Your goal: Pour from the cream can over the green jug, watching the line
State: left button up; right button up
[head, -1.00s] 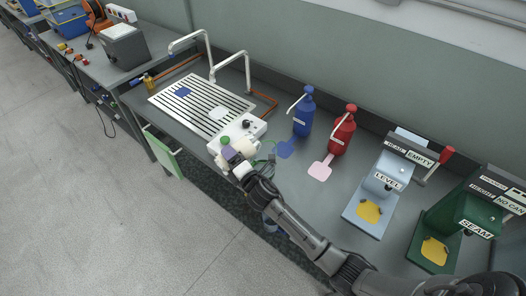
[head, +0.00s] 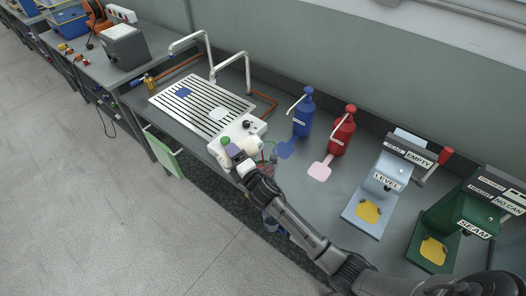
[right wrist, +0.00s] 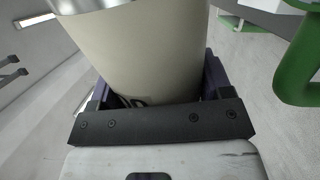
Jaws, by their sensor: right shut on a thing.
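The cream can (right wrist: 140,55) is held in my right gripper (head: 238,156). In the right wrist view its pale wall fills the middle, between the purple fingers, with a metal rim at the top edge. It also shows in the head view (head: 254,148), tilted. The green jug (right wrist: 298,62) shows in part at the right of the wrist view, close to the can, as a curved green piece like a handle. In the head view a small green patch (head: 225,141) beside the gripper may be part of it. The line and any liquid are hidden. My left gripper is out of view.
A white unit (head: 240,129) stands just behind the can. A slotted drain tray (head: 200,102) with taps lies further left. A blue bottle (head: 303,112) and a red bottle (head: 342,131) stand to the right, then the LEVEL (head: 385,178) and SEAM (head: 463,220) machines.

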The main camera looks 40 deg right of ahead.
jog(key=shift+s+r, duration=0.15)
jog(key=shift+r, duration=0.1)
jog(key=shift+d+m+p, duration=0.1)
jog(key=shift+m+p, duration=0.2)
jog(key=shift+r, duration=0.1)
dwell(0.5)
jog(key=shift+r, duration=0.15)
jog(key=shift+m+p, duration=0.3)
jog(key=shift+d, duration=0.1)
dwell(0.3)
